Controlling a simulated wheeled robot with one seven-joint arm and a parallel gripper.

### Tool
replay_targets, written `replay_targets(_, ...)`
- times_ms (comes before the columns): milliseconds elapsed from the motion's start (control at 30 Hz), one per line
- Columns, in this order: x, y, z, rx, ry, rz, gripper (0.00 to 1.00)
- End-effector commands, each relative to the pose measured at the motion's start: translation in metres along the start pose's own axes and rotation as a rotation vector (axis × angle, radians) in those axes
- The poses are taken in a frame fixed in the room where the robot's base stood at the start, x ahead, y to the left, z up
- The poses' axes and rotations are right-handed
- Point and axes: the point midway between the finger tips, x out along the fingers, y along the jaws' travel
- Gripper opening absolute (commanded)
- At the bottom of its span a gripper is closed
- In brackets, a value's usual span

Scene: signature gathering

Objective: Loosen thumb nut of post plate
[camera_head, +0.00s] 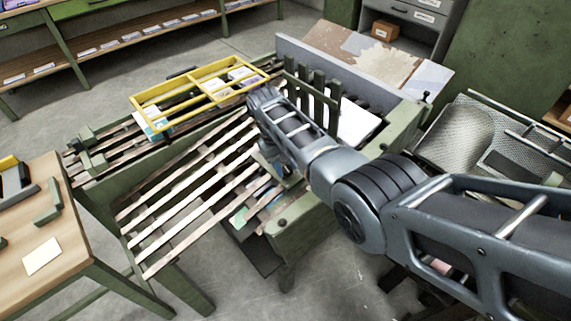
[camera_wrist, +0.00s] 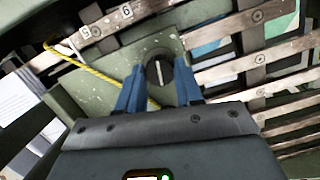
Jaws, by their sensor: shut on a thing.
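A round dark thumb nut (camera_wrist: 159,67) with a pale line across its face shows in the wrist view, on a worn green plate (camera_wrist: 150,38). This seems to be the post plate. My gripper (camera_wrist: 158,79) has its two blue fingers on either side of the nut, shut on it. In the head view, my arm reaches down to the slatted green bench, and its own links hide the nut and the fingertips.
A brown strip with number tags (camera_wrist: 105,25) and a yellow cord (camera_wrist: 100,75) lie near the nut. Wooden slats (camera_head: 190,195) cross the bench. A yellow frame (camera_head: 190,92) lies at its back left, and upright green slats (camera_head: 315,98) stand close beside my arm.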

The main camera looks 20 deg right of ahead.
Motion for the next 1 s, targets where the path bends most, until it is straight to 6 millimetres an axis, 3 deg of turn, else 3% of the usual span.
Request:
replay_targets(400,-0.0007,-0.0003,-0.0006,-0.191,0.002,0.035,0.05)
replay_targets(967,-0.0008,-0.0004,-0.0008,-0.220,0.003,0.040,0.05)
replay_targets(1000,-0.0008,-0.0004,-0.0008,-0.220,0.003,0.040,0.37)
